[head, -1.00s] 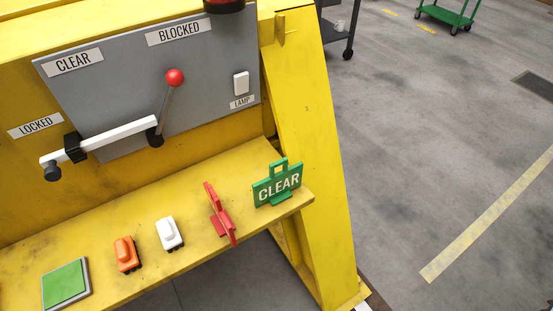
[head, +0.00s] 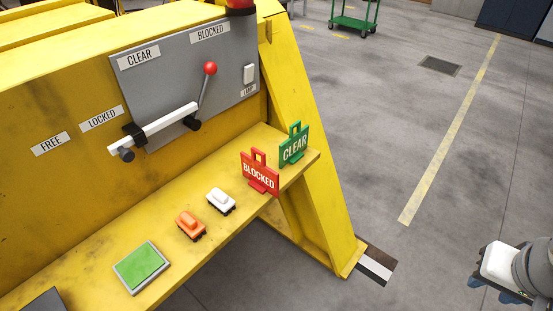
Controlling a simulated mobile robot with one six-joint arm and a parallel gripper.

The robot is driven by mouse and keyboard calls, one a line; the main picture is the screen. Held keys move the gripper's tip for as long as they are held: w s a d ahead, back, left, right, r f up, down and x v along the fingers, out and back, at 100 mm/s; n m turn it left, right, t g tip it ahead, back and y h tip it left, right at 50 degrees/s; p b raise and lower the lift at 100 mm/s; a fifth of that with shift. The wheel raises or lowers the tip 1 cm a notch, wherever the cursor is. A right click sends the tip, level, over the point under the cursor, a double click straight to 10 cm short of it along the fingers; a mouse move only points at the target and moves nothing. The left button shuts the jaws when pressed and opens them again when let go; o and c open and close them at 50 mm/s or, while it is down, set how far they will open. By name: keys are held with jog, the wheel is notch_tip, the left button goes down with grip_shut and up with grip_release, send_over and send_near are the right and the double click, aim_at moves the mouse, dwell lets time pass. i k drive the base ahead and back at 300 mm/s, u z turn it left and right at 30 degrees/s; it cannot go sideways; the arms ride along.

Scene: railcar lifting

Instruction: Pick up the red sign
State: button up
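The red sign (head: 259,178) reads BLOCKED and stands upright on the yellow shelf (head: 170,249), near its right end. It has a loop handle on top. The green CLEAR sign (head: 293,147) stands just behind it to the right. The end of my arm with my gripper (head: 497,284) shows at the lower right edge, over the floor and well apart from the red sign. It is partly cut off by the frame, and I cannot make out whether its fingers are open or shut. Nothing touches the red sign except the shelf.
A white toy railcar (head: 221,201), an orange one (head: 190,225) and a green pad (head: 141,267) sit left of the signs. Above is a grey panel (head: 165,80) with a red-knobbed lever (head: 210,70) and a white handle bar (head: 155,128). The floor (head: 390,120) at right is open.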

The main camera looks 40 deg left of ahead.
aim_at(264, 179)
jog(key=k, duration=1.2)
jog(key=u, duration=0.5)
jog(key=i, duration=1.5)
jog(key=u, duration=0.1)
